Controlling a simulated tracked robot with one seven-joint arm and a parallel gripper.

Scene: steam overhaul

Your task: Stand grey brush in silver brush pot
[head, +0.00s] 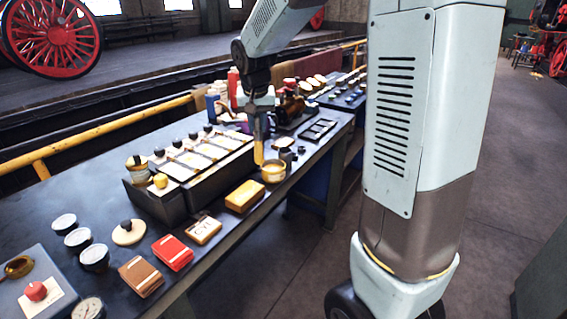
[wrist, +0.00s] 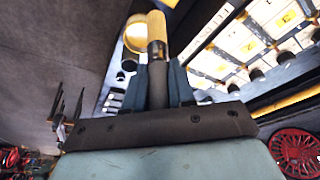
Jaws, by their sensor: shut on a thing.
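My gripper (head: 258,108) points down over the bench and is shut on a brush (head: 259,148). In the wrist view the brush (wrist: 157,48) has a grey shaft between the fingers and a tan-gold far end. It hangs roughly upright, tan end down. Its lower end appears by the left rim of a round, gold-looking pot (head: 273,173). This pot (wrist: 135,36) also shows beside the brush end in the wrist view. I cannot tell whether brush and pot touch. No pot looks clearly silver.
A long box with labelled pale panels (head: 203,155) stands left of the pot. Bottles (head: 213,104) stand behind.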

